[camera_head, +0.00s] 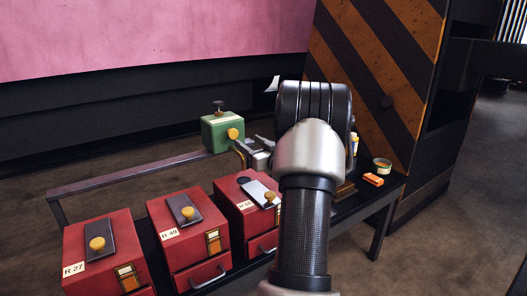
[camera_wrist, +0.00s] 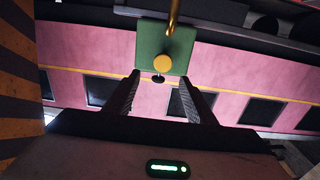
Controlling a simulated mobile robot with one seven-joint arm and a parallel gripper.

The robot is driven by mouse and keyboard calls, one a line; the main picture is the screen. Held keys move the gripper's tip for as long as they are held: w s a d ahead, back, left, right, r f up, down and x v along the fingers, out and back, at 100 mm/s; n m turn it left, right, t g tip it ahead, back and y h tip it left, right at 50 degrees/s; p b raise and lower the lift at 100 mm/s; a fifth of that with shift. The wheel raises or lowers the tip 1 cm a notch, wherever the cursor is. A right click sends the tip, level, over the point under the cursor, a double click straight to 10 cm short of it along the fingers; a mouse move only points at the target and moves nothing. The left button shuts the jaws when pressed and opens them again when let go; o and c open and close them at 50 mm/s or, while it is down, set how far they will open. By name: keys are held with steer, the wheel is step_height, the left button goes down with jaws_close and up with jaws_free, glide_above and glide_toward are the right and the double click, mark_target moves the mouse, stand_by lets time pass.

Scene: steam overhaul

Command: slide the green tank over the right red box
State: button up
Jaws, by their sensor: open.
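The green tank (camera_head: 215,133) has a dark knob on top, a yellow round fitting on its side and a bent brass pipe. It stands on the rail behind the red boxes. In the wrist view the tank (camera_wrist: 150,45) is ahead of my fingertips, and its yellow fitting faces me. My gripper (camera_head: 262,146) is open beside the tank's right side; in the wrist view its fingers (camera_wrist: 160,80) are apart with nothing clearly between them. The right red box (camera_head: 236,218) is partly hidden by my arm. Its top shows a dark round hole and a light plate with a yellow knob turned aside.
Two more red boxes, labelled R 27 (camera_head: 85,258) and R 49 (camera_head: 170,238), stand to the left with dark plates and yellow knobs on top. An orange block (camera_head: 373,180) and a small tin (camera_head: 382,165) lie at the right. A striped panel (camera_head: 370,80) rises behind them.

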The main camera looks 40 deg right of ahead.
steer(key=s+a, duration=0.1)
steer(key=s, duration=0.7)
steer(key=shift+s+a, duration=0.35)
steer(key=shift+a, duration=0.05)
